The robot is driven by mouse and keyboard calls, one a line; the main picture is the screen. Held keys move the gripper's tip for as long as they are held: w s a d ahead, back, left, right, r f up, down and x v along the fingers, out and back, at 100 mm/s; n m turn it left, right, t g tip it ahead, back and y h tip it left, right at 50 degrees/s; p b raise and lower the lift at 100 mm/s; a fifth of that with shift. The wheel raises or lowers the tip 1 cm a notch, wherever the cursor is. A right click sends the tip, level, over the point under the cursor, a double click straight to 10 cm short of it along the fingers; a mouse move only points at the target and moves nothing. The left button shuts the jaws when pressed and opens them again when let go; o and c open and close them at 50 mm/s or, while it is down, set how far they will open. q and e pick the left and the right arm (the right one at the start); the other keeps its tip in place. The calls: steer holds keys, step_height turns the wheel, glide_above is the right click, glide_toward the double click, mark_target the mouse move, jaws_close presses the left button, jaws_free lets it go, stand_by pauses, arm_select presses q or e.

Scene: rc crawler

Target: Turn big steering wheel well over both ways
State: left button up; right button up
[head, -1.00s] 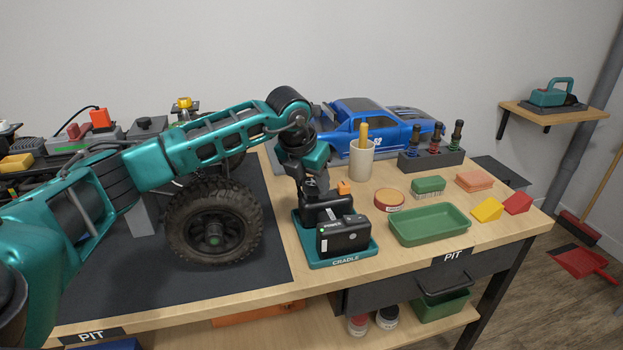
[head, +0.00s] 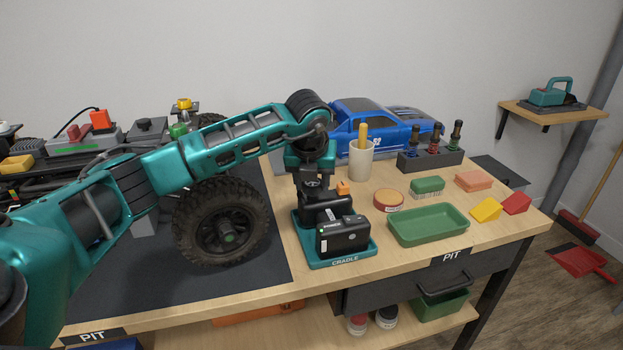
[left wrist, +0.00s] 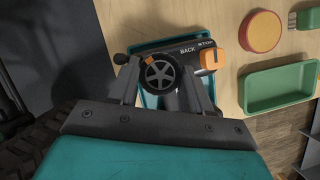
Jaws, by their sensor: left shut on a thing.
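The steering wheel (left wrist: 160,72) is a small dark spoked wheel on the side of a black hand controller (head: 343,235). The controller stands in the teal cradle (head: 347,262) on the bench. My left gripper (left wrist: 158,75) points down over it, with a finger on either side of the wheel, shut on it. In the head view my left gripper (head: 312,190) hides the wheel. An orange lever (left wrist: 212,60) beside it is marked BACK and STOP. The crawler's front tyre (head: 192,228) stands on a dark mat, left of the cradle. My right gripper is out of view.
A beige cup (head: 361,163) with a yellow-handled tool stands behind the cradle. A round tin (head: 388,201) and a green tray (head: 428,226) lie to its right. A blue car body (head: 385,117) is at the back. The bench front is clear.

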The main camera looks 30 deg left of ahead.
arm_select(q)
steer(key=shift+n+g+y, duration=0.3)
steer(key=shift+n+y, duration=0.2)
steer(key=shift+n, duration=1)
steer(key=o, duration=1.1)
steer(key=shift+c, duration=0.2)
steer(key=shift+d+r, duration=0.1)
steer(key=p+v, duration=0.1)
steer(key=v, duration=1.1)
steer(key=shift+r, duration=0.35)
steer(key=shift+d, duration=0.1)
